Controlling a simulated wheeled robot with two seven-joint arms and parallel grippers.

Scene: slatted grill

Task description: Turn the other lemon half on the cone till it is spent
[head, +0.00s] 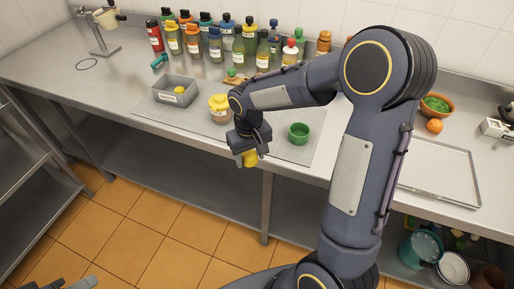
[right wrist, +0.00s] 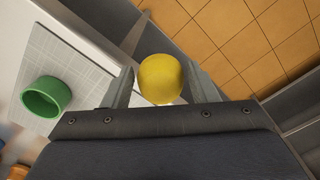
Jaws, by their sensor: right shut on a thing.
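My right gripper (head: 248,155) is shut on a yellow lemon half (head: 250,160), held out past the counter's front edge, above the floor. In the right wrist view, the lemon half (right wrist: 160,78) sits between the two fingers (right wrist: 158,88). A squat, pale jar-like thing with a yellow top (head: 219,103) stands on the grey mat behind my right wrist. It may be the juicer, but I cannot make out its cone. Another yellow piece (head: 180,90) lies in the grey labelled bin (head: 165,97). A dark grey part at the bottom left edge may be my left gripper (head: 75,284); its fingers are unclear.
A green cup (head: 299,132) stands on the mat (head: 285,152) right of my gripper, and also shows in the wrist view (right wrist: 46,96). Several bottles (head: 240,45) line the back. A metal tray (head: 440,172) lies at right. The left counter is mostly clear.

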